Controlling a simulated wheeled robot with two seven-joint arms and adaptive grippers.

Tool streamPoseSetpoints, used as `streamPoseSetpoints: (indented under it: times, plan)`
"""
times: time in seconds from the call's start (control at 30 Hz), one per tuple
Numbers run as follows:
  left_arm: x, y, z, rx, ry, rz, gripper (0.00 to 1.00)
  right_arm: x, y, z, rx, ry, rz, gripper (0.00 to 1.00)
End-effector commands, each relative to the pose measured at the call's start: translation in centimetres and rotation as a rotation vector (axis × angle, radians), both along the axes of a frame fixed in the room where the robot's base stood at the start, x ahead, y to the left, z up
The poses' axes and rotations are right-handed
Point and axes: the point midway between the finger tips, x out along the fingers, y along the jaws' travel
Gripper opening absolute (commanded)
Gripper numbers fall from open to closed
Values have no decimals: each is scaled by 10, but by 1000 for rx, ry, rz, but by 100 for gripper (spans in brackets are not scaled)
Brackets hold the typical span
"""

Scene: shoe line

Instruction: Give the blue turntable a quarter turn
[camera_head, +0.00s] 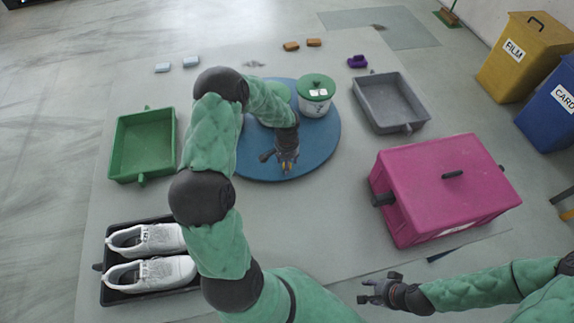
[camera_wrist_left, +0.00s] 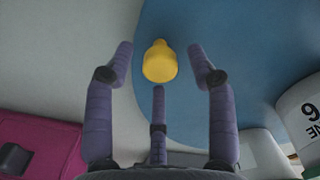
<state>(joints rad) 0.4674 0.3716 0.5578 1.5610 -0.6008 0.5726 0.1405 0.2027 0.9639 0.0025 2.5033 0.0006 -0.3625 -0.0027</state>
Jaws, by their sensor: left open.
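The blue turntable (camera_head: 318,145) lies flat on the table, partly hidden by my left arm. A white canister with a green lid (camera_head: 316,92) stands on it. My left gripper (camera_head: 287,163) is over the turntable's near part, pointing down. In the left wrist view, a yellow knob (camera_wrist_left: 160,62) stands at the turntable's edge (camera_wrist_left: 230,50), between the spread fingertips of my left gripper (camera_wrist_left: 165,62). No finger visibly touches the knob. My right gripper (camera_head: 372,291) is empty, with its fingers apart, in front of the table's near edge.
A pink lidded box (camera_head: 440,190) stands right of the turntable, a grey tray (camera_head: 410,115) behind it. A green tray (camera_head: 117,150) and a black tray (camera_head: 102,291) with white shoes (camera_head: 150,270) are at left. Small blocks (camera_head: 291,46) lie at the back.

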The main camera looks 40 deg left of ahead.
Motion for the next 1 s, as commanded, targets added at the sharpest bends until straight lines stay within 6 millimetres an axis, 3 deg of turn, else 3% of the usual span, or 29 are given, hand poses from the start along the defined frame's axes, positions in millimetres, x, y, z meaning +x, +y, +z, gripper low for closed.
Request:
streamPoseSetpoints:
  times: [0.4,0.6,1.0]
  plan:
    - [0,0,-7,0,-1,0,56,0,0,-2,0,0,0,40]
    - [0,0,-7,0,-1,0,0,0,0,-2,0,0,0,40]
    - [6,0,-7,1,-2,15,0,0,0,-4,0,0,0,40]
